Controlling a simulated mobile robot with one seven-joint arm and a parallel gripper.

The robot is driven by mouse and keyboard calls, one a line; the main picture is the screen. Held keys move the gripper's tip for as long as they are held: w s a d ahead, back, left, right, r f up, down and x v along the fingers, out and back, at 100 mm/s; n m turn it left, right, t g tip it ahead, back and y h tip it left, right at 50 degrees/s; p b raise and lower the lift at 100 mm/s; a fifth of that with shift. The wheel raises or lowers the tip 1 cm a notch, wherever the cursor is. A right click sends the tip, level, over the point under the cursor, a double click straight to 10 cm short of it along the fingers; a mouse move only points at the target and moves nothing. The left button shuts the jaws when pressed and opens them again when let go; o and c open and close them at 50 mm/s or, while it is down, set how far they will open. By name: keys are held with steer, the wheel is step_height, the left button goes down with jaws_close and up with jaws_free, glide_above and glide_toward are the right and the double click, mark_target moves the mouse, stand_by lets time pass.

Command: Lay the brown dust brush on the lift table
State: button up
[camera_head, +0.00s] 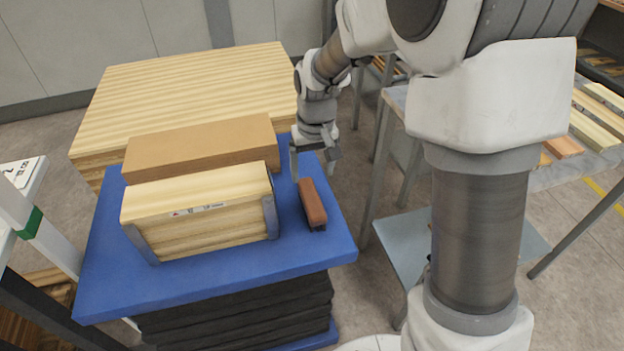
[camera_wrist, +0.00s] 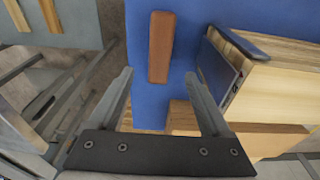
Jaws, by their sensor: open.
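The brown dust brush (camera_head: 312,204) lies on the blue top of the lift table (camera_head: 215,267), near its right side. In the wrist view the brush (camera_wrist: 161,47) rests on the blue surface (camera_wrist: 205,14), beyond the fingertips. My gripper (camera_head: 315,161) is above the far end of the brush in the head view. In the wrist view my gripper (camera_wrist: 160,80) is open, with nothing between its fingers. The brush appears apart from both fingers.
A wooden crate (camera_head: 203,219) and a tan box (camera_head: 200,147) stand left of the brush on the lift table. A large wooden block (camera_head: 190,90) is behind. A workbench with wooden pieces (camera_head: 585,125) is at the right. The blue top in front of the crate is clear.

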steer(key=s+d+r+m+t, duration=0.1)
steer(key=s+d+r, duration=0.2)
steer(key=s+r, duration=0.3)
steer(key=s+d+r+t, duration=0.1)
steer(key=s+d+r, duration=0.25)
steer(key=r, duration=0.35)
steer(key=s+d+r+m+t, duration=0.1)
steer(key=s+d+r+t, duration=0.1)
steer(key=s, duration=1)
steer(key=shift+s+d+r, duration=0.35)
steer(key=shift+d+r, duration=0.15)
steer(key=shift+r, duration=0.1)
step_height(320, 180, up, 8)
steer(key=p, duration=0.8)
steer(key=shift+r+p, duration=0.2)
steer(key=shift+p, duration=0.1)
steer(key=shift+f, duration=0.2)
steer(key=c, duration=0.5)
steer(key=shift+a, duration=0.15)
